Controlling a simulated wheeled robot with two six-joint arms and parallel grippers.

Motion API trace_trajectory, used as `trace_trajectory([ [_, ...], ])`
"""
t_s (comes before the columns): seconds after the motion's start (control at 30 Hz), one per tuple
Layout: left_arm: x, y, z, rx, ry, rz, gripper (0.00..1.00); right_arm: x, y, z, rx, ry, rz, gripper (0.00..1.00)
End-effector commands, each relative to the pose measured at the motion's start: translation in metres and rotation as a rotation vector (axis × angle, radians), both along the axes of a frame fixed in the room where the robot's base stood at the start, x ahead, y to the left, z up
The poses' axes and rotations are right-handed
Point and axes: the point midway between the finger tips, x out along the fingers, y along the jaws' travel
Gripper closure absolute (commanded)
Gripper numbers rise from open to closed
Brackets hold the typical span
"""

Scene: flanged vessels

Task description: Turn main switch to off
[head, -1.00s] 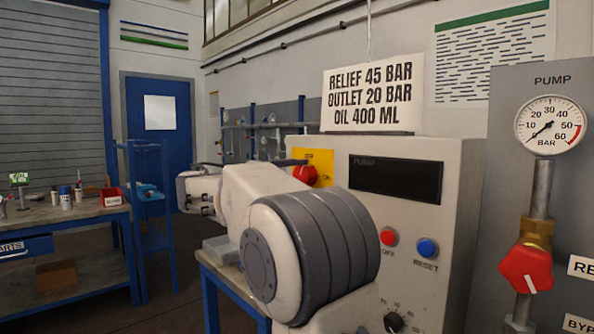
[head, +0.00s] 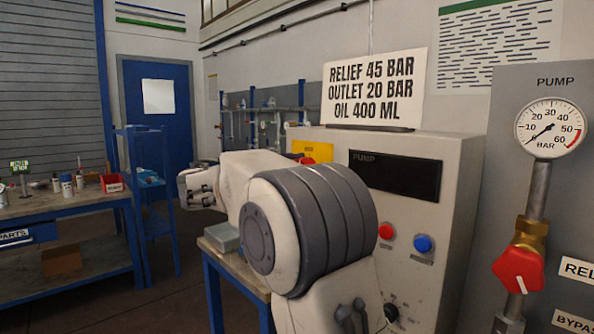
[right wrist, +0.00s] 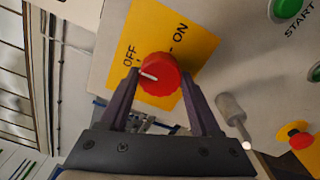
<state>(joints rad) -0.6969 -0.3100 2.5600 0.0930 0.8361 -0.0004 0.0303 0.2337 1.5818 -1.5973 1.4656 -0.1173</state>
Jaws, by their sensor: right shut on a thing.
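The main switch is a red round knob (right wrist: 160,76) on a yellow plate (right wrist: 190,30) marked OFF and ON. In the right wrist view its white mark points left, just below the word OFF and away from ON. My right gripper (right wrist: 162,80) has one finger on each side of the knob and is shut on it. In the head view my right arm covers most of the switch; only the top of the red knob (head: 312,160) and part of the yellow plate (head: 320,151) show. My left gripper is not in view.
The switch is on a pale cabinet (head: 455,200) with a dark PUMP display (head: 395,175), a red button (head: 386,231) and a blue reset button (head: 423,244). A grey panel with a gauge (head: 550,128) and red valve (head: 518,269) stands right. A green START button (right wrist: 288,8) is near the gripper.

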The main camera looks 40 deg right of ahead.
Motion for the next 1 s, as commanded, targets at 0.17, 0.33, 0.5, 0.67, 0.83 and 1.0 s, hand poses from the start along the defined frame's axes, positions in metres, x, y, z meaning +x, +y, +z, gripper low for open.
trace_trajectory([
  [0.17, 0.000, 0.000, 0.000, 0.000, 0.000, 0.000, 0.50, 0.000, 0.000, -0.001, 0.001, 0.005, 0.001, 0.92],
  [0.33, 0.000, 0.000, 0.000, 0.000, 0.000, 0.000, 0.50, 0.000, 0.000, -0.001, 0.001, 0.004, 0.001, 0.06],
  [0.5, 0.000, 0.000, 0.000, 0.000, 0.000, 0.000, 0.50, 0.000, 0.000, -0.001, 0.000, 0.002, 0.001, 0.06],
  [0.67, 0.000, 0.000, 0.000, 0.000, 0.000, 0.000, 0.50, 0.000, 0.006, -0.001, 0.001, 0.001, 0.003, 0.06],
  [0.83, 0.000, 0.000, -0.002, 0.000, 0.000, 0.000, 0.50, -0.001, 0.033, -0.001, 0.000, 0.002, 0.006, 0.06],
  [1.0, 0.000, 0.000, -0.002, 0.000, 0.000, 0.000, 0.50, -0.004, 0.068, -0.001, 0.001, 0.002, 0.006, 0.06],
])
